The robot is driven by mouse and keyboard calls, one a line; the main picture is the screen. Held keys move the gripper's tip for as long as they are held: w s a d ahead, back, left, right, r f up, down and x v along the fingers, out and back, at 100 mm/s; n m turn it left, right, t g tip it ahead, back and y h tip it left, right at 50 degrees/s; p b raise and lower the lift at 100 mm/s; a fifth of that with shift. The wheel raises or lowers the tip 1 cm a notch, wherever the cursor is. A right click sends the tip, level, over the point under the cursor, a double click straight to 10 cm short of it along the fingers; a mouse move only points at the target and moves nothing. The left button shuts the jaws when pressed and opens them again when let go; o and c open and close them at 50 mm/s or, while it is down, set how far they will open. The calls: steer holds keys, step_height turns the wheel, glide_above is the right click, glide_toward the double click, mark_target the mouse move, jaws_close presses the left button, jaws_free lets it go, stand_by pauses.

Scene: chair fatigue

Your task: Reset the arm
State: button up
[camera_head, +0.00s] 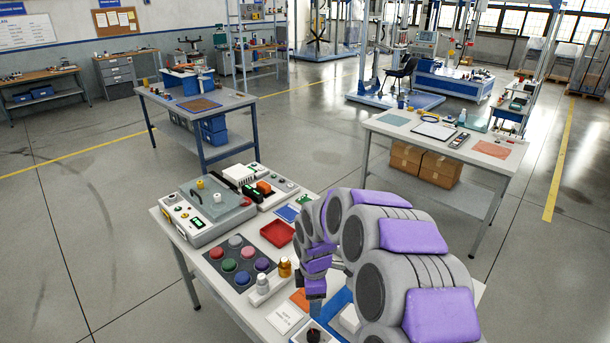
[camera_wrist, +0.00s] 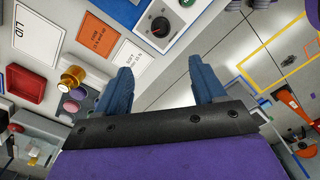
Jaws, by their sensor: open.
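My arm, grey with purple pads, reaches over the near table (camera_head: 225,287) in the head view. My gripper (camera_wrist: 160,82) shows in the wrist view with its two blue fingers spread apart. Nothing is between the fingers. Below and around it lie a white card (camera_wrist: 130,62), an orange card (camera_wrist: 97,37) and a box with a black dial (camera_wrist: 160,27). In the head view the gripper's end (camera_head: 316,300) hangs over the near table's right part; its fingertips are small there and partly hidden by the arm.
Other tables stand behind at left (camera_head: 200,103) and right (camera_head: 440,135). Floor between them is clear.

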steer(key=s+d+r+m+b, duration=0.25)
steer(key=s+r+m, duration=0.25)
steer(key=s, duration=0.4)
steer(key=s+d+r+m+b, duration=0.1)
steer(key=s+d+r+m, duration=0.3)
steer(key=s, duration=0.4)
steer(key=s+d+m+g+b, duration=0.1)
steer(key=s+d+m, duration=0.3)
steer(key=s+m, duration=0.6)
steer(key=s+b, duration=0.1)
steer(key=s, duration=0.8)
steer(key=shift+s+d+r+g+b, duration=0.2)
steer(key=shift+g+b, duration=0.1)
steer(key=shift+g, duration=0.1)
